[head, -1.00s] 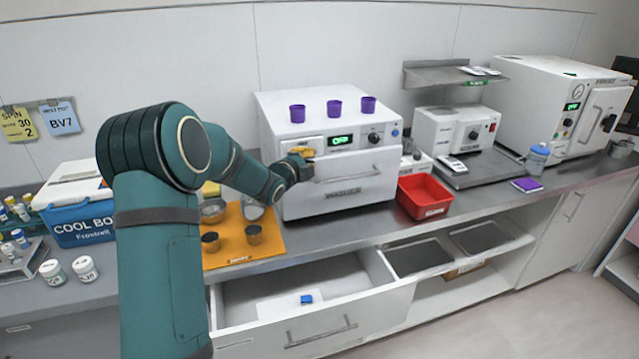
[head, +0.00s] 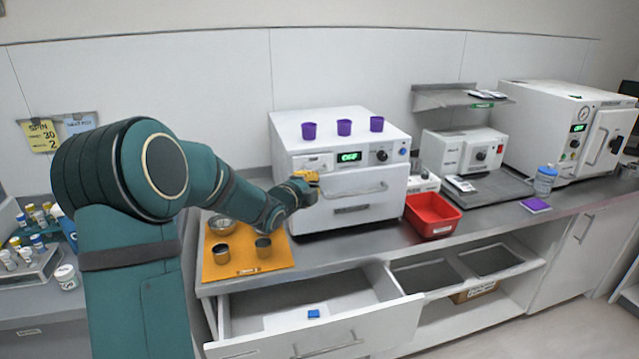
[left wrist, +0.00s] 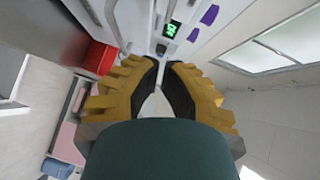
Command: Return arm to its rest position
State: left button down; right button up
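My left arm (head: 135,270), teal with dark joints, comes in from the left in the head view and reaches over the counter. Its yellow-fingered gripper (head: 306,178) is in front of the upper left front of the white oven (head: 345,195), which reads OFF; I cannot tell if it touches. In the left wrist view the gripper's (left wrist: 166,66) two fingertips are close together with a thin gap. Nothing shows held between them. My right gripper is in neither view.
Purple cups (head: 344,127) stand on the oven. An orange mat (head: 218,258) with metal bowls lies below my forearm. A red bin (head: 432,216) is right of the oven. An open drawer (head: 360,335) holding a blue block sticks out below. Bottles stand at the left.

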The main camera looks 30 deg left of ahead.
pick_arm(q)
jog(key=s, duration=0.4)
jog(key=shift+s+d+r, duration=0.2)
jog(key=shift+s+r, duration=0.05)
jog(key=shift+r, duration=0.15)
jog(key=s+d+f+n+g+h, duration=0.2)
jog(key=d+f+n+g, duration=0.25)
jog(key=d+f, duration=0.6)
jog(key=s+d+f+n+g+h, duration=0.1)
jog(key=s+d+f+n+g, duration=0.2)
jog(key=d+f+n, duration=0.75)
jog(key=s+d+f+n+g+h, duration=0.1)
jog(key=s+d+f+g, duration=0.2)
jog(key=s+d+f, duration=0.3)
jog(key=s+d+f+n+g+h, duration=0.1)
jog(key=s+d+f+g, duration=0.3)
jog(key=s+f, duration=0.7)
jog(key=shift+s+d, duration=0.7)
jog(key=shift+d, duration=0.3)
